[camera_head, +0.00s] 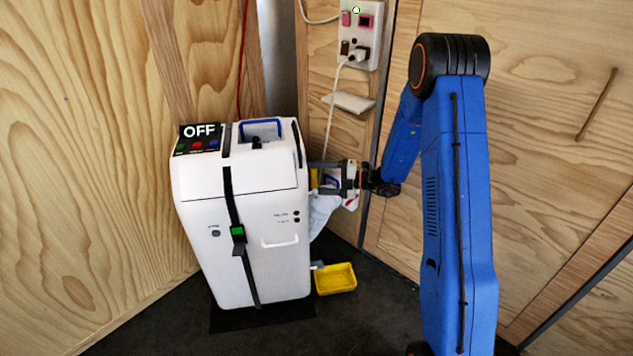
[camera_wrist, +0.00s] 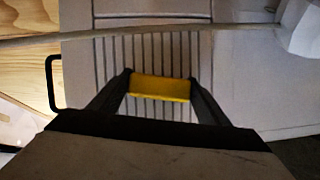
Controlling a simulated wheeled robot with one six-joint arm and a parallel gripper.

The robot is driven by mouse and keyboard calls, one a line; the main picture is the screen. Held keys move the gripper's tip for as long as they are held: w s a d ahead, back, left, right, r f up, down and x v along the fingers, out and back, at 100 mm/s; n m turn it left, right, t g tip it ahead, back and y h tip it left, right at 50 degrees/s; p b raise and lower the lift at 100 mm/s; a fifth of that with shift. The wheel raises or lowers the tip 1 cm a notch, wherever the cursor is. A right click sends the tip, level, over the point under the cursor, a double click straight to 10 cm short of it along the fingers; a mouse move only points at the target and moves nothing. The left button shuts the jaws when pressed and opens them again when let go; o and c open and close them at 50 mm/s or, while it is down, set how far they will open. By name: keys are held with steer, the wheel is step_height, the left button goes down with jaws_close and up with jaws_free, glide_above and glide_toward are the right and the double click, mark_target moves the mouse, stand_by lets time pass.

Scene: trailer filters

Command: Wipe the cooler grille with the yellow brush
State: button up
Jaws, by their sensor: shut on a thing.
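The white cooler (camera_head: 255,205) stands in the corner with a black strap down its front and a panel reading OFF on top. Its grille (camera_wrist: 150,50), a set of dark vertical slots, fills the middle of the wrist view. My gripper (camera_head: 318,178) is at the cooler's right side. In the wrist view my gripper (camera_wrist: 160,88) is shut on the yellow brush (camera_wrist: 160,87), held in front of the slots. Whether the brush touches the grille I cannot tell. In the head view the brush is mostly hidden by the cooler and gripper.
A yellow tray (camera_head: 335,279) lies on the dark floor right of the cooler. A white cable (camera_head: 331,115) runs down from the wall socket (camera_head: 359,35), and a pale cord (camera_wrist: 130,30) crosses the wrist view. White cloth-like material (camera_head: 322,211) hangs below my gripper. Wooden walls close in behind.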

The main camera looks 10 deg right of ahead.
steer(key=shift+w+a, duration=0.2)
steer(key=shift+w, duration=0.45)
steer(key=shift+s+d, duration=0.2)
steer(key=shift+s, duration=1.8)
steer(key=shift+d, duration=0.15)
steer(key=w+d, duration=0.1)
steer(key=d, duration=0.5)
steer(key=shift+w+d, duration=0.15)
steer(key=d, duration=0.2)
steer(key=shift+w+d, duration=0.25)
steer(key=shift+d, duration=0.1)
